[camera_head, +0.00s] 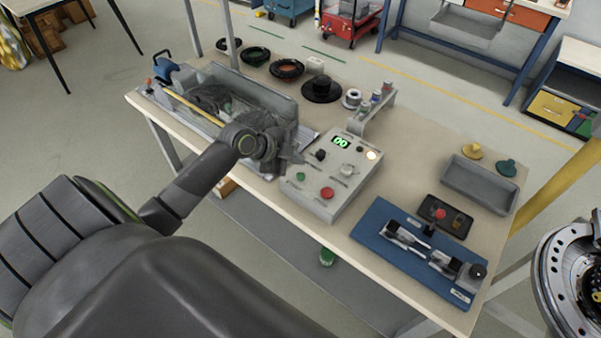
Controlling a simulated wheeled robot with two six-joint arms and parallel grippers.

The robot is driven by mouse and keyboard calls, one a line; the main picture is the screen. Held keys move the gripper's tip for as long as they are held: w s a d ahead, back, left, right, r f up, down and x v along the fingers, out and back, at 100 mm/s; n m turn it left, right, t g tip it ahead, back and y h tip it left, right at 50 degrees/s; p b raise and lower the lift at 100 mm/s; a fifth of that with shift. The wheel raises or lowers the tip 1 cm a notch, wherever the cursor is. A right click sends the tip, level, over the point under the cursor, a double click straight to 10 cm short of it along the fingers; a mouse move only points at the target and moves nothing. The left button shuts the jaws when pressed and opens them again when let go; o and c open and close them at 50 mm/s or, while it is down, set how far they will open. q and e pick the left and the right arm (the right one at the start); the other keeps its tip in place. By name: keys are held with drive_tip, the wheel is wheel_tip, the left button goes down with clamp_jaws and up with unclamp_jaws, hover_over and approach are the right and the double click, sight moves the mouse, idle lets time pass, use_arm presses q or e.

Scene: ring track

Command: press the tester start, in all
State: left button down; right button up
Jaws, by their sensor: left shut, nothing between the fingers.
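The tester (325,205) is a grey box with a sloped top near the middle of the bench. It carries a lit green display (341,142), a green button (300,176), a red button (327,192), dark and light knobs, and a pale glowing lamp (371,155). The display seems to read 00. My left gripper (292,157) is shut and empty, just left of the tester and above the green button's side. I cannot tell its exact height, and no contact with a button shows. My right gripper is out of view; only part of my right arm shows at the right edge.
A grey machine bed (240,85) with a yellow rod stands left of the tester. Black rings and spools line the back edge.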

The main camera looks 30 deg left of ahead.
sight(296, 177)
use_arm(q)
drive_tip(key=shift+f+b, duration=0.85)
drive_tip(key=shift+f, duration=0.7)
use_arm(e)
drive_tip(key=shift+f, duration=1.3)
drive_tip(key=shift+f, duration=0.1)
use_arm(q)
drive_tip(key=shift+f+b, duration=0.4)
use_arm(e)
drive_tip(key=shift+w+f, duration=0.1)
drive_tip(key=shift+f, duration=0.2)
